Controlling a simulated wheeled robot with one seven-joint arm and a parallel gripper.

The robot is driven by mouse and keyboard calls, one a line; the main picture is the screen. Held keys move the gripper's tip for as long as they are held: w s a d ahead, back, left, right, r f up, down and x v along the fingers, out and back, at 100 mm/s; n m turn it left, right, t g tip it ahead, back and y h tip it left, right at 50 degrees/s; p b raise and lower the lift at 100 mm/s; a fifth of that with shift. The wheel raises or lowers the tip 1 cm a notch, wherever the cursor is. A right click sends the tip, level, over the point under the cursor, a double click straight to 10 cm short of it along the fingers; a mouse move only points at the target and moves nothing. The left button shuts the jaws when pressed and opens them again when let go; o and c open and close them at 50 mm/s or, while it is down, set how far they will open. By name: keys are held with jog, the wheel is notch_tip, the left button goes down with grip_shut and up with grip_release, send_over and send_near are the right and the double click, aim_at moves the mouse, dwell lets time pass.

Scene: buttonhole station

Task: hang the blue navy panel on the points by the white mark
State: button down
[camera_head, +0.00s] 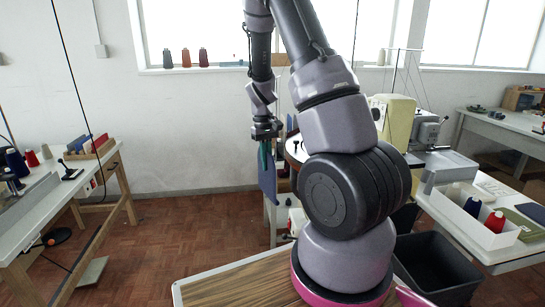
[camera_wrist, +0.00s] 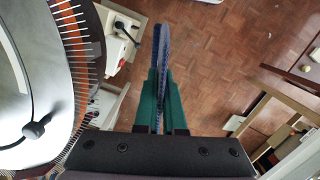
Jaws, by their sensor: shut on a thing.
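My gripper (camera_head: 264,152) is shut on the blue navy panel (camera_head: 268,183), which hangs down from the fingers in the head view. In the wrist view the green fingers of my gripper (camera_wrist: 160,88) pinch the panel (camera_wrist: 159,45), seen nearly edge-on. The ring of points (camera_wrist: 92,42) curves along the rim of a round pale dial (camera_wrist: 25,85) at the left of the wrist view. The panel is apart from the points, to their right. In the head view the dial is mostly hidden by my arm. I cannot make out the white mark.
A cream machine (camera_head: 392,122) stands behind my arm. A white tray with thread cones (camera_head: 466,215) is on the right table, beside folded cloth pieces (camera_head: 515,226). A black bin (camera_head: 436,268) stands below.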

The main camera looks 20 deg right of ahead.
aim_at(292, 163)
jog(key=shift+s+d+r, duration=0.15)
jog(key=shift+d+r, duration=0.05)
jog(key=shift+r, duration=0.3)
jog(key=shift+s+d+r, duration=0.15)
jog(key=shift+d+r, duration=0.05)
jog(key=shift+r, duration=0.3)
jog(key=d+f, duration=0.4)
jog(key=d, duration=0.1)
jog(key=shift+w+d+f, duration=0.15)
jog(key=shift+d+f, duration=0.1)
jog(key=shift+f, duration=0.15)
jog(key=shift+d, duration=1.45)
jog(key=c, duration=0.9)
grip_release()
jog(key=shift+d, duration=0.15)
jog(key=shift+r, duration=0.15)
